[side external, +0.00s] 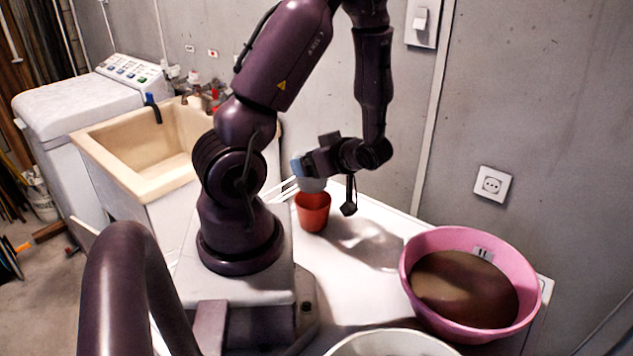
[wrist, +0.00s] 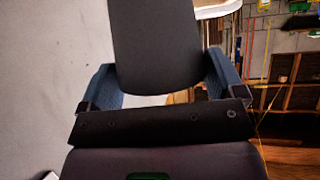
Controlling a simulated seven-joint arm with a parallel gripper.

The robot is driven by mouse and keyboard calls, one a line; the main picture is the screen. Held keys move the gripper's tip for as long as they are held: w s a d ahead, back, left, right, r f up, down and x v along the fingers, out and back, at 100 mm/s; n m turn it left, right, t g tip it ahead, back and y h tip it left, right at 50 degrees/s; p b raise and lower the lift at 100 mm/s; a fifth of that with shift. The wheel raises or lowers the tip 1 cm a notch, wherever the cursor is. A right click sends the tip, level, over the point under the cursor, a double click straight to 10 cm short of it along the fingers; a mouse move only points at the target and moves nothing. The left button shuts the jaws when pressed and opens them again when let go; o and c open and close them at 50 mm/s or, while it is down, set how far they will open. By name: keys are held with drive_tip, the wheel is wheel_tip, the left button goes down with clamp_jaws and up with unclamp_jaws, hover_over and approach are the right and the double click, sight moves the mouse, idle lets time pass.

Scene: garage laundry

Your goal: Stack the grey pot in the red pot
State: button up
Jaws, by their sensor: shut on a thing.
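The red pot (side external: 313,214) stands upright on the white worktop, just right of my arm's base in the side view. The grey pot (side external: 313,186) is directly above it, at its mouth. Its lower part meets the red rim in the picture, and I cannot tell how far inside it is. My gripper (side external: 304,167) is shut on the grey pot from the right, with a blue finger against it. In the wrist view a dark grey surface (wrist: 155,45), apparently the grey pot, fills the space between the blue fingers.
A pink basin (side external: 417,256) with brown contents stands at the worktop's right. A white round container (side external: 390,343) is at the front edge. A beige sink (side external: 110,140) and a white washing machine (side external: 75,100) are at the left. The wall is close behind.

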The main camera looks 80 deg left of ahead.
drive_tip(key=shift+f, duration=2)
